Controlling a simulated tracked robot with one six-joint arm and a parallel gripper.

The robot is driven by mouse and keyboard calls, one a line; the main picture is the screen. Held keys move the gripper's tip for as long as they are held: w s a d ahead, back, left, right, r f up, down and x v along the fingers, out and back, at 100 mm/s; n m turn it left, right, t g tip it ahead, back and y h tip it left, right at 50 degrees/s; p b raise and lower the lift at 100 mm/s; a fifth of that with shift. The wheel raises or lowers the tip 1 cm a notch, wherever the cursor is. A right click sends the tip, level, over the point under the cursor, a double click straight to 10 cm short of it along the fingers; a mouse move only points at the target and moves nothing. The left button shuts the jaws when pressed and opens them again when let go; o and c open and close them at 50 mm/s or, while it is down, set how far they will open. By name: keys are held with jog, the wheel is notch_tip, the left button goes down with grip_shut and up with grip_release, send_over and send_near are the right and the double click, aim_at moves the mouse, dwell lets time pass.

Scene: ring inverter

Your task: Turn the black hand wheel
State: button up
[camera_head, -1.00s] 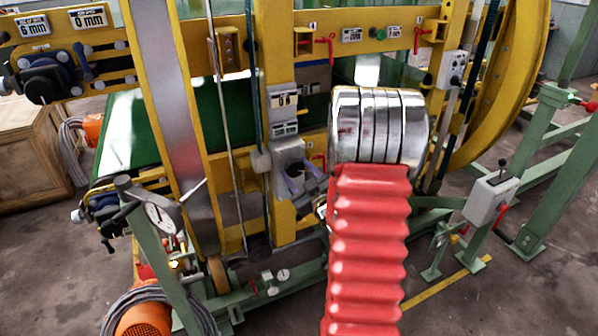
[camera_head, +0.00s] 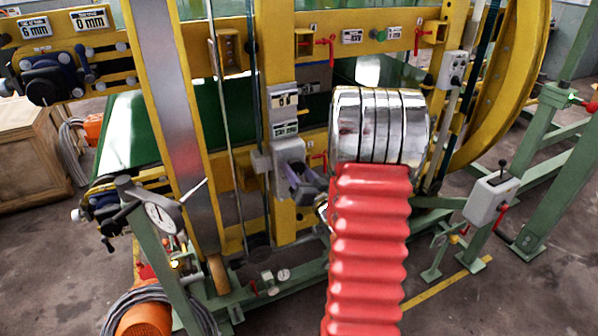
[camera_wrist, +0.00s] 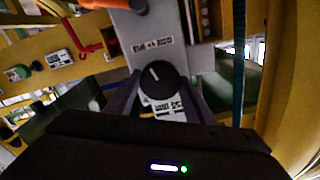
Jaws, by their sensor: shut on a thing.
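The black hand wheel (camera_wrist: 157,82) is a small round black knob with a white mark on its face. It sits on a grey panel with printed labels in the wrist view. My gripper (camera_wrist: 163,90) is shut on the wheel, with one dark purplish finger on each side. In the head view my gripper (camera_head: 300,186) is at the grey box (camera_head: 289,152) on the yellow post, left of my red arm. The wheel itself cannot be made out there.
A yellow post (camera_head: 278,90) and a thin vertical rod stand close to my gripper. Red levers (camera_head: 331,44) sit on the yellow beam behind.

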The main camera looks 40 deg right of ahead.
jog(key=shift+d+m, duration=0.1)
jog(key=shift+m, duration=0.2)
jog(key=o, duration=1.1)
jog(key=shift+c, duration=0.2)
